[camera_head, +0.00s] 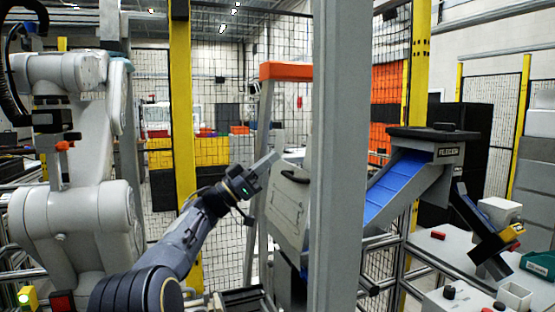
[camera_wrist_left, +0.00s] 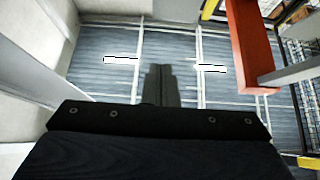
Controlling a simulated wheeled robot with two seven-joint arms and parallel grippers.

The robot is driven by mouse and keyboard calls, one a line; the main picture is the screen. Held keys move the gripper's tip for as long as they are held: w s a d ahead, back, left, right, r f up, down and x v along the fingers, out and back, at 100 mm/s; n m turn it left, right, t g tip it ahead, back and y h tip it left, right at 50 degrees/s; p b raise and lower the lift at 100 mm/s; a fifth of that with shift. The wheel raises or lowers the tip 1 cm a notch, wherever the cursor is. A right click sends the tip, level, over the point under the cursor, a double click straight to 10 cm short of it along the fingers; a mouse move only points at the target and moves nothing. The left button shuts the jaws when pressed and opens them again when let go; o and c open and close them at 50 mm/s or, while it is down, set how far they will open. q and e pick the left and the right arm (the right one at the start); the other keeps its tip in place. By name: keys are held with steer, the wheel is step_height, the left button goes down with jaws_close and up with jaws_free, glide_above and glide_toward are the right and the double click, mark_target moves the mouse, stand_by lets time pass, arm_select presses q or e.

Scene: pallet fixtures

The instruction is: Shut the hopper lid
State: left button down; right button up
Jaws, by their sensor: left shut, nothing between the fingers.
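A light grey panel with a dark handle (camera_head: 289,208) stands steeply tilted at the centre of the head view. It looks like the hopper lid, but its hinge and the hopper's opening are not clear. A grey post hides the area to its right. My left gripper (camera_head: 270,162) is at the panel's upper left, with its fingers shut and empty, pointing up and right. I cannot tell whether it touches the panel. In the left wrist view the closed fingers (camera_wrist_left: 159,72) show over a grey-blue striped surface. My right gripper is not in view.
A tall grey post (camera_head: 339,150) stands right beside the panel. An orange-topped stand (camera_head: 286,70) is behind it; an orange beam (camera_wrist_left: 248,45) crosses the left wrist view. A blue chute (camera_head: 395,188) and a worktable with small boxes are at right. A white robot arm (camera_head: 75,210) stands at left.

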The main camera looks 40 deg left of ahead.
arm_select(q)
steer(key=p+x, duration=0.1)
steer(key=x, duration=0.2)
steer(key=f+p+x, duration=0.1)
steer(key=x, duration=0.2)
steer(key=w+x, duration=0.1)
steer(key=x, duration=0.2)
steer(key=shift+w+d+f+p, duration=0.1)
steer(key=shift+d+f+p, duration=0.1)
steer(key=shift+p, duration=0.2)
steer(key=shift+w+d+f, duration=0.1)
steer(key=shift+w+d, duration=0.2)
steer(key=shift+w, duration=0.2)
